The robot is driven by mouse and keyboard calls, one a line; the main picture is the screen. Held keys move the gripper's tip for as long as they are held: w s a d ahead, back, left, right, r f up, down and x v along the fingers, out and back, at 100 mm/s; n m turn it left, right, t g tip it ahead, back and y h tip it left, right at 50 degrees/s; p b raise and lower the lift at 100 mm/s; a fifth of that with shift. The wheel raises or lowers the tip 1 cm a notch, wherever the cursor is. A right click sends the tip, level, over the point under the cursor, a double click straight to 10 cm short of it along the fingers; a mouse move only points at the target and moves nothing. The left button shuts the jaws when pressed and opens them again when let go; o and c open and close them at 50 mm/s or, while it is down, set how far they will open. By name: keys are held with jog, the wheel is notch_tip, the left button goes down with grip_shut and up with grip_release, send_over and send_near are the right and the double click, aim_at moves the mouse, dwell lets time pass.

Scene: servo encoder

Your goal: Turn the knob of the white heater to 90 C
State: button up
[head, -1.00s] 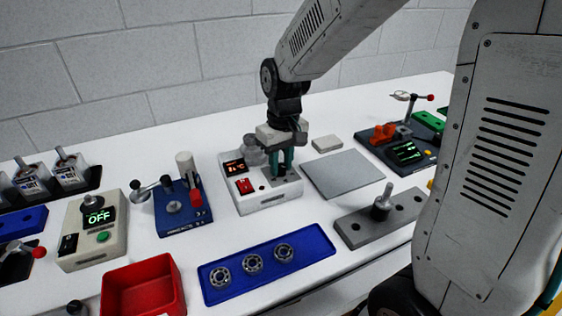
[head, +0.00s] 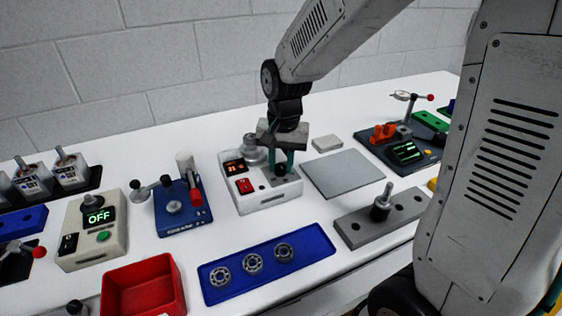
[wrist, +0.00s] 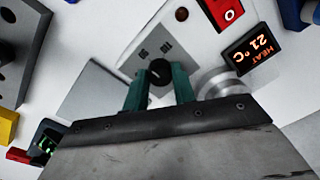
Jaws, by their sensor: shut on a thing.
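The white heater (head: 267,200) stands on the table in the middle of the head view. Its display (wrist: 256,50) reads HEAT 21 °C in the wrist view. A red switch (head: 245,186) sits below the display. The black knob (wrist: 159,72) is on the heater's top, with a metal round part (wrist: 222,84) beside it. My gripper (wrist: 160,86) points down at the knob, its two green fingers on either side of it and shut on it. In the head view my gripper (head: 281,166) partly hides the knob.
A grey flat plate (head: 343,174) lies right of the heater. A blue device (head: 182,212) with a red-handled lever stands to its left. A blue tray (head: 222,296) with bearings and a red bin (head: 143,290) are in front.

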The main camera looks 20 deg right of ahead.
aim_at(290, 181)
dwell(0.3)
jog(key=o, duration=1)
jog(key=r, duration=0.8)
jog(key=shift+s+d, duration=0.1)
jog(key=shift+d, duration=0.1)
jog(key=shift+f, duration=0.1)
jog(key=s+d+r+n, duration=0.1)
jog(key=s+n, duration=0.1)
jog(key=s, duration=0.5)
jog(key=s+d+r+n, duration=0.1)
jog(key=s+n, duration=0.1)
jog(key=s, duration=0.5)
jog(key=s+d+r+n+t, duration=0.1)
jog(key=s+r+n, duration=0.1)
jog(key=s, duration=0.6)
jog(key=shift+r+h, duration=0.1)
jog(key=shift+h, duration=0.2)
